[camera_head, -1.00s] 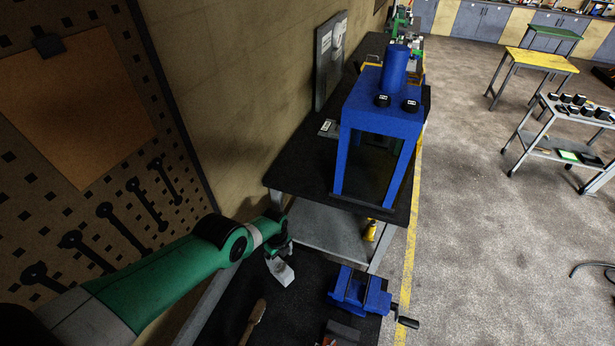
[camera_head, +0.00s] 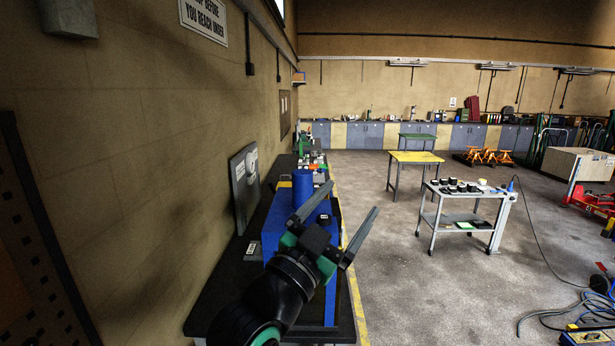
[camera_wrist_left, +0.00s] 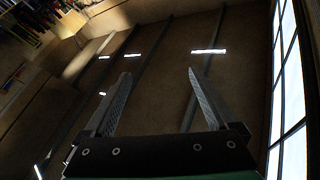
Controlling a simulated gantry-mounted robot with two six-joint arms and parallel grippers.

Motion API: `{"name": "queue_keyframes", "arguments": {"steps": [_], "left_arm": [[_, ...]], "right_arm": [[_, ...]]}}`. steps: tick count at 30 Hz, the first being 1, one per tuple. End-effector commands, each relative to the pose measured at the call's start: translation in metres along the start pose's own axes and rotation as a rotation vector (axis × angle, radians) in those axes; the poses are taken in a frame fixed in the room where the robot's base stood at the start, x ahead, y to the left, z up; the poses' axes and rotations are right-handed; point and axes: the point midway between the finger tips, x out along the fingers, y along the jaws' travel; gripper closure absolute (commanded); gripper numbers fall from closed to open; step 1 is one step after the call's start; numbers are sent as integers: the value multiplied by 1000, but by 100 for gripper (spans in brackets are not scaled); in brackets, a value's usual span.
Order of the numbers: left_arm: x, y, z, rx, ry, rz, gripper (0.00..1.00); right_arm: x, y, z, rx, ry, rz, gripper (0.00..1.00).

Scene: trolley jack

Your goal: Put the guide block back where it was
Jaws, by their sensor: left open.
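My left gripper (camera_head: 352,196) is raised in the head view, in front of the blue machine on the dark bench. Its two long grey fingers are spread wide and empty. In the left wrist view the same gripper (camera_wrist_left: 158,74) shows open, with nothing between its fingers and only the far wall or ceiling beyond. I cannot make out the guide block in either view. My right gripper is not in view.
The blue machine (camera_head: 276,229) with a blue cylinder (camera_head: 302,187) stands on the dark bench (camera_head: 215,302) along the left wall. A grey trolley (camera_head: 468,219) with small dark items and a yellow table (camera_head: 415,157) stand right of it. Open floor lies between.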

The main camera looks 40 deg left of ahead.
Motion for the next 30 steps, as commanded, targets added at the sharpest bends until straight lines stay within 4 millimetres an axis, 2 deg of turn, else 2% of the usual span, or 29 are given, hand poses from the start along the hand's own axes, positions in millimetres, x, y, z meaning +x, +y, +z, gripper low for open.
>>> {"name": "queue_keyframes", "arguments": {"steps": [1,3,6,8,12,17,20,30], "left_arm": [[-23,1,-49,-95,124,-9,8],[-58,-1,-104,-230,273,-7,8],[-101,-5,-152,-372,425,10,8],[-118,-8,-168,-423,478,19,8],[-130,-10,-178,-464,517,27,8],[-129,-10,-178,-461,515,26,8],[-126,-14,-186,-460,515,26,8],[-127,-12,-183,-459,514,25,8]], "right_arm": [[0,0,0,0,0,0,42],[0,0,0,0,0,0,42],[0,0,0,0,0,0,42],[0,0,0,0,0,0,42],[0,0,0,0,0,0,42],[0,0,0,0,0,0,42],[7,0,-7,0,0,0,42],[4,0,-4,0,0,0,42]]}}
